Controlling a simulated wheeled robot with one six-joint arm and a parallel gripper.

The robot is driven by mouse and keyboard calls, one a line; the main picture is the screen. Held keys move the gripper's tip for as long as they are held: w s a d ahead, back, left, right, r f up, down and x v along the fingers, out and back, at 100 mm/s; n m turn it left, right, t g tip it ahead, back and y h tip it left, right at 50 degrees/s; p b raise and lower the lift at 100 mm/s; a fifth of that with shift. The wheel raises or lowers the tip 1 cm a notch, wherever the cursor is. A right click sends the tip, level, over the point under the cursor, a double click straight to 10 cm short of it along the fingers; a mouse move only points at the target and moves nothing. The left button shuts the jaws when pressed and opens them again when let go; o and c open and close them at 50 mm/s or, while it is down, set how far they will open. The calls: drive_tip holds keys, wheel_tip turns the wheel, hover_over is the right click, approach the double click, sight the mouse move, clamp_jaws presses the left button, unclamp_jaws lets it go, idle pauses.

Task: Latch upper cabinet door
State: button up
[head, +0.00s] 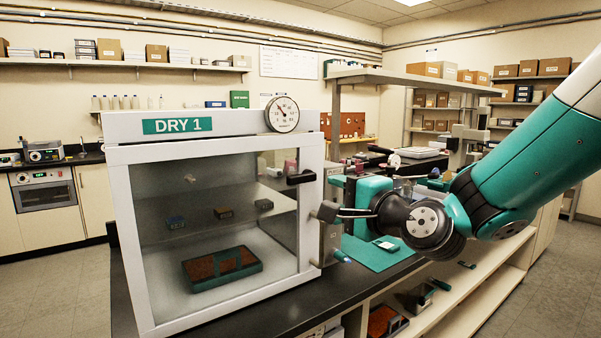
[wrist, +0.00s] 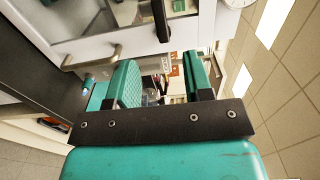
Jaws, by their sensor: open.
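The white cabinet (head: 222,122) marked DRY 1 stands on the bench, left of my gripper. Its glass door (head: 215,215) in a white frame fills the front and looks shut or nearly so; I cannot tell if a small gap remains. A black latch (head: 301,177) sits at the door's right edge, lying about level. The latch (wrist: 160,20) also shows at the top of the wrist view, beyond my fingers, with a metal bar handle (wrist: 92,56) to its left. My gripper (wrist: 161,75) is open and empty, its teal fingers apart, not touching the latch.
A round dial gauge (head: 283,114) sits on the cabinet's top right. Behind the glass is a teal tray (head: 222,282) with brown contents. A teal mat (head: 385,258) lies on the bench right of the cabinet. A raised shelf (head: 415,79) runs above the bench. Floor is clear at left.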

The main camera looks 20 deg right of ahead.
sight(298, 181)
drive_tip(key=p+x, duration=0.4)
drive_tip(key=x, duration=0.8)
drive_tip(key=shift+w+a+f, duration=0.1)
drive_tip(key=shift+w+a, duration=0.05)
drive_tip(key=shift+w, duration=0.1)
drive_tip(key=shift+c, duration=0.2)
clamp_jaws()
